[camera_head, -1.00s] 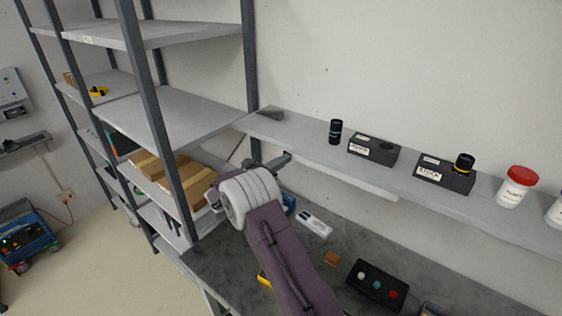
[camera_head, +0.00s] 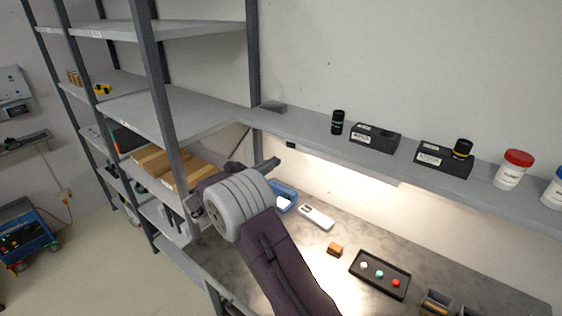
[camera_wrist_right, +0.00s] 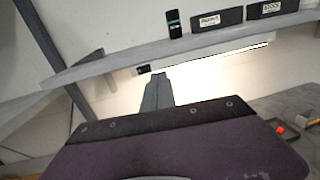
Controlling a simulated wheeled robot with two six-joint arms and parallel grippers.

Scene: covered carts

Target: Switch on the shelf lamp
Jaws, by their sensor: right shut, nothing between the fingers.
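The shelf lamp (camera_head: 350,168) is a long strip under the wall shelf; it is lit and brightens the wall and worktop. It also shows as a bright bar in the right wrist view (camera_wrist_right: 240,46). A small dark box, apparently its switch (camera_head: 291,145), sits under the shelf near the lamp's left end; it also shows in the wrist view (camera_wrist_right: 144,69). My right gripper (camera_head: 272,163) is shut and empty, just below and left of this box. In the wrist view its fingers (camera_wrist_right: 158,80) point up close to the box; contact cannot be told. My left gripper is out of view.
The wall shelf (camera_head: 420,185) carries a dark cylinder (camera_head: 338,122), label boxes (camera_head: 374,138) and a red-lidded jar (camera_head: 513,170). The worktop (camera_head: 320,265) below holds a black button tray (camera_head: 380,274), a brown block (camera_head: 335,249) and a blue bin (camera_head: 284,198). A rack post (camera_head: 160,90) stands left.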

